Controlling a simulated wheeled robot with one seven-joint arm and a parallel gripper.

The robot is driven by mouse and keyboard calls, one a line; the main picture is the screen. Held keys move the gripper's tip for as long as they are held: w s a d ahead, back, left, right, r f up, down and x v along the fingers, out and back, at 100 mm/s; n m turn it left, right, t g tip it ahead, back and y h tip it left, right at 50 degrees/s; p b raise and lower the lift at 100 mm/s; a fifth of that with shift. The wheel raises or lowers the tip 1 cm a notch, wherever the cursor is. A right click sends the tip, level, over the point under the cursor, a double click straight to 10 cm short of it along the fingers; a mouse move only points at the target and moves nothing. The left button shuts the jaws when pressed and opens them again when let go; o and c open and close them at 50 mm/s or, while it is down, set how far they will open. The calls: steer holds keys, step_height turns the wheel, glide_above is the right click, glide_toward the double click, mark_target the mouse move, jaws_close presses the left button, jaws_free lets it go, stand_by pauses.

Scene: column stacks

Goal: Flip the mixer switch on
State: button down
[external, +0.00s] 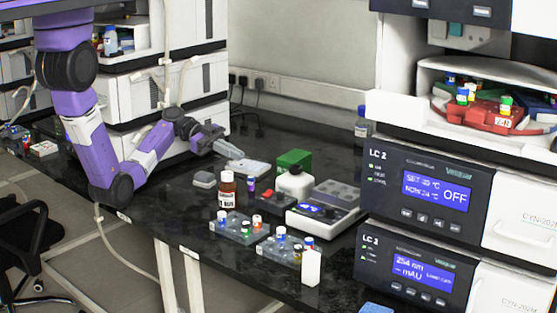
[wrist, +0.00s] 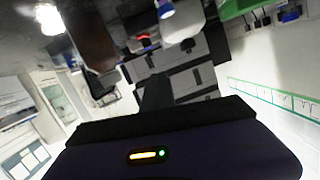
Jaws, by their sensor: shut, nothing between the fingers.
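A low white bench device (external: 318,222) with a small lit blue screen and a grey block on top stands on the black bench. To its left is a small dark unit with a red part (external: 266,197); a red spot also shows in the wrist view (wrist: 144,37). I cannot tell which of these is the mixer, and I cannot make out its switch position. My gripper (external: 228,150) is shut and empty above the bench, behind and left of both, apart from them. In the wrist view its dark fingers (wrist: 156,93) point up the picture.
A brown bottle (external: 227,190), a white bottle (external: 295,184) and a green box (external: 294,160) stand close around the small unit. Vial racks (external: 239,229) are in front. A flat grey device (external: 248,167) lies near my gripper. LC units (external: 420,195) stand at right.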

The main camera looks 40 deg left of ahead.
steer(key=shift+s+f+m+g, duration=0.1)
steer(key=shift+s+m+g, duration=0.3)
steer(key=shift+s+m, duration=0.25)
steer(key=shift+w, duration=0.1)
steer(key=p, duration=0.2)
glide_above(268, 194)
steer(key=f+v, duration=0.1)
steer(key=v, duration=0.2)
step_height(268, 194, down, 2)
steer(key=f, duration=0.2)
steer(key=shift+w+a+f, duration=0.1)
steer(key=shift+w+f, duration=0.2)
steer(key=shift+w, duration=0.1)
steer(key=shift+w+f, duration=0.1)
steer(key=shift+f, duration=0.6)
steer(key=shift+f, duration=0.1)
